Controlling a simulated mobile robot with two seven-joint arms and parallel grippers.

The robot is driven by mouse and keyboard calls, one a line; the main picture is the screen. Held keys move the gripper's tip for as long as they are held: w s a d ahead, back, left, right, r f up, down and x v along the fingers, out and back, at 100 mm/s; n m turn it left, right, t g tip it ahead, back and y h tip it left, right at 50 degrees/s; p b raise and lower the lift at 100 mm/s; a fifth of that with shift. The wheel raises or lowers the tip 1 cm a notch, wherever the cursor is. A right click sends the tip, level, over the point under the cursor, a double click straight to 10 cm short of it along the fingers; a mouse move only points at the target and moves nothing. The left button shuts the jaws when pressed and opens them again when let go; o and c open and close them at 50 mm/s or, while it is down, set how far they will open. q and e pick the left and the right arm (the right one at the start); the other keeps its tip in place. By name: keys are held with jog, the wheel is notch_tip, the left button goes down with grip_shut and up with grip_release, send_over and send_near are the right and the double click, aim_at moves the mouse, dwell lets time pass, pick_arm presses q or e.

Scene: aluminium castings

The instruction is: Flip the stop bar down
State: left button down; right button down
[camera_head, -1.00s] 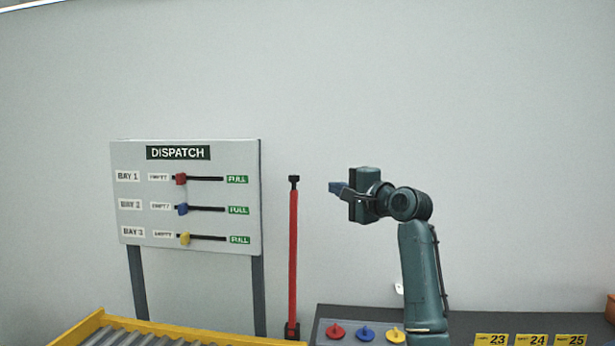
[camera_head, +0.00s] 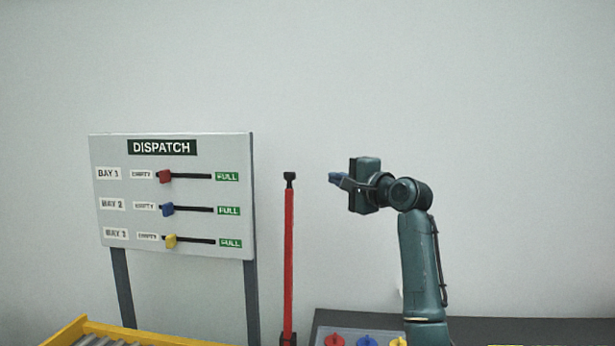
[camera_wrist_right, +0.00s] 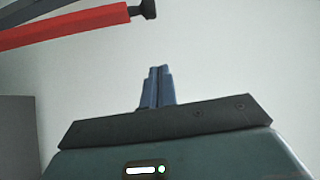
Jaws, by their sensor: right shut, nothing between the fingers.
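The red stop bar (camera_head: 289,255) stands upright in the head view, with a black tip (camera_head: 289,177) at its top. My right gripper (camera_head: 333,178) is to the right of the tip at about the same height, with a gap between them. Its blue fingers are shut and empty. In the right wrist view the fingers (camera_wrist_right: 158,72) are together, and the red bar (camera_wrist_right: 70,28) with its black end (camera_wrist_right: 148,9) shows at upper left, apart from them. My left gripper is not in view.
A dispatch board (camera_head: 175,185) with red, blue and yellow sliders stands left of the bar. A yellow-framed roller conveyor (camera_head: 80,328) is at lower left. A dark table (camera_head: 500,330) with coloured knobs is at lower right. The wall behind is bare.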

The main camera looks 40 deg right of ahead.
pick_arm(q)
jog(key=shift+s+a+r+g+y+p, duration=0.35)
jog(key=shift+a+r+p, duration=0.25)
jog(key=shift+p, duration=1.75)
pick_arm(e)
jog(key=w+a, duration=0.2)
jog(key=w, duration=0.7)
jog(key=shift+a, duration=0.3)
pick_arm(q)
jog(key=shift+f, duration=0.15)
